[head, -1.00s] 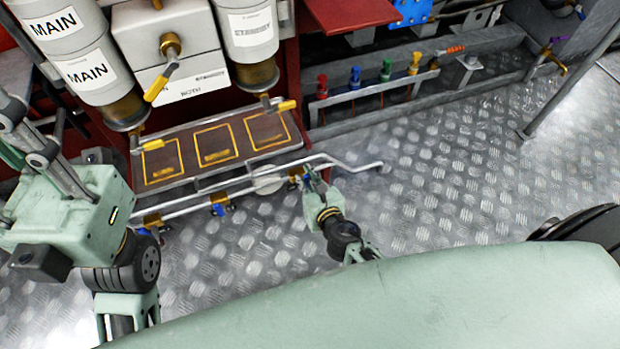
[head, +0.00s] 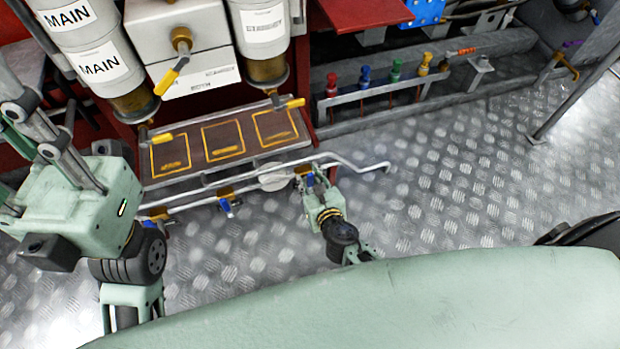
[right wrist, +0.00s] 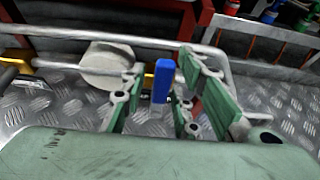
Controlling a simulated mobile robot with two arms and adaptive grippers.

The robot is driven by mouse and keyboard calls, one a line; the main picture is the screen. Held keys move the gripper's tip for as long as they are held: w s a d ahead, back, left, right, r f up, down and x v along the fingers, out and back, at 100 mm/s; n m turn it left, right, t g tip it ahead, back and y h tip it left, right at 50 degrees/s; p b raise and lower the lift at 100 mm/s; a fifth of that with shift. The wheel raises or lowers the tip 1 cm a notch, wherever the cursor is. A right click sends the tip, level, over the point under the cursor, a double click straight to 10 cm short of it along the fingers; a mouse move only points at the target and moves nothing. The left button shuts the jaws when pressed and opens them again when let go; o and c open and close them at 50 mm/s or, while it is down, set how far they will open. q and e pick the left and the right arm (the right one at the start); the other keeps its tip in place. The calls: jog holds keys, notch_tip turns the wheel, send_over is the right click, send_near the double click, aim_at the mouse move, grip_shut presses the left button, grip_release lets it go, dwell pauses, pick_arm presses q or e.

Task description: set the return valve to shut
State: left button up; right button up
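Low pipes run in front of the three-panel tray. One brass valve with a blue handle (head: 310,180) sits on them at my right gripper (head: 314,184). In the right wrist view the blue handle (right wrist: 162,82) stands between the two green fingers (right wrist: 160,95), with gaps on both sides, so the gripper is open around it. A second blue-handled valve (head: 228,208) is further left on the pipes. No label shows which is the return valve. My left gripper (head: 35,130) is at the left edge, partly cut off; its opening cannot be judged.
The tray (head: 222,142) has yellow-outlined panels. A row of coloured valves (head: 378,76) stands at the back. The metal floor (head: 450,190) to the right is clear. A round plate (right wrist: 108,65) is beside the blue handle.

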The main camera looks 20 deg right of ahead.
jog(key=shift+r, duration=0.1)
jog(key=v, duration=1.2)
dwell(0.4)
